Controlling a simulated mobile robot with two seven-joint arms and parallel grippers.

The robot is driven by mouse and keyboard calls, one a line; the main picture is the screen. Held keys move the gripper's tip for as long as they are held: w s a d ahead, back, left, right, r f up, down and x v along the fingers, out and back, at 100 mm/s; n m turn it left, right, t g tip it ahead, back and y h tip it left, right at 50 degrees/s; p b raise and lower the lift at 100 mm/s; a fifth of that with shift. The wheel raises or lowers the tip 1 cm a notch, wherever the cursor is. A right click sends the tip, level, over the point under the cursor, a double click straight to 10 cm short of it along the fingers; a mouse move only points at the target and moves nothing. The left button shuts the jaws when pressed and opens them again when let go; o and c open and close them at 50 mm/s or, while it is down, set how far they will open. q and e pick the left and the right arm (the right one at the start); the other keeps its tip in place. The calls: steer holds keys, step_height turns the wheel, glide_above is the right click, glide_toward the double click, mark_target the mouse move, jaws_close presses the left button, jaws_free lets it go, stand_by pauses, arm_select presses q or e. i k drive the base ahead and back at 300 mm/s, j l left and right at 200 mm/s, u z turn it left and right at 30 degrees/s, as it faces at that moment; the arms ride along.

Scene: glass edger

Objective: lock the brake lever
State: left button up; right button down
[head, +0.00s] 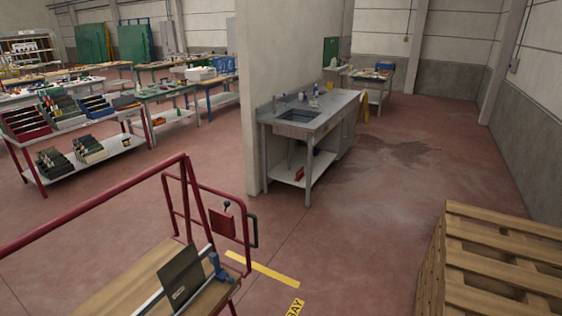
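A cart with red tube rails (95,205) and a wooden deck (140,281) stands at the lower left. On its far end frame is a red plate (222,222) with a small knob at its top. Beside it a black upright handle (254,231) sticks out on the right of the frame. I cannot tell for certain which of these is the brake lever, or its position. A dark panel (181,277) leans on the deck by a blue clamp-like part (217,267). Neither of my grippers is in view.
A stack of wooden pallets (500,262) stands at the lower right. A sink bench (316,118) stands ahead by a wall end. Shelving with bins (78,140) is at the left. Red floor between cart and pallets is open, with yellow markings (262,268).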

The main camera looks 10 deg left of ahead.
mark_target(227, 203)
steer(key=i+u, duration=0.35)
steer(key=i+l+u, duration=0.7)
steer(key=i, duration=0.15)
steer(key=i+l+u, duration=0.85)
steer(key=l+u, duration=0.25)
steer(key=l, duration=0.15)
steer(key=i+l+u, duration=0.15)
steer(key=l+u, duration=0.2)
steer(key=l, duration=0.25)
steer(key=l+u, duration=0.35)
steer(key=l, duration=0.25)
